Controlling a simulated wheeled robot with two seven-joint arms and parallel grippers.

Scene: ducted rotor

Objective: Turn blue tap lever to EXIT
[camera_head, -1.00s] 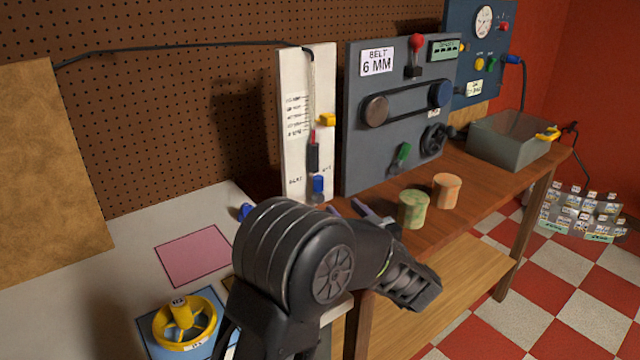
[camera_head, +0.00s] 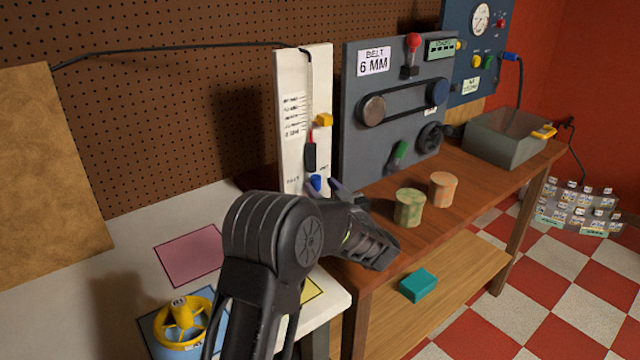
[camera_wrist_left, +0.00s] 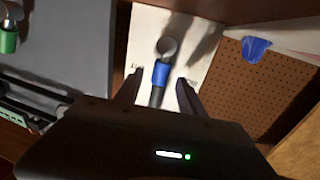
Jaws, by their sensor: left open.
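The blue tap lever (camera_head: 315,183) is at the foot of the white panel (camera_head: 290,135). In the left wrist view the blue lever (camera_wrist_left: 160,73) lies beside a round grey pivot (camera_wrist_left: 166,47), roughly in line with the panel's length. Small labels flank it, too blurred to read. My left gripper (camera_head: 340,186) is open in front of the panel's foot. In the head view the pivot is hidden behind the gripper. My right gripper is not in view.
A grey belt panel (camera_head: 350,115) stands right of the white panel. A green cylinder (camera_head: 409,208) and an orange one (camera_head: 443,190) stand on the wooden bench. A yellow handwheel (camera_head: 182,322) is on the white table. A teal block (camera_head: 418,286) lies on the lower shelf.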

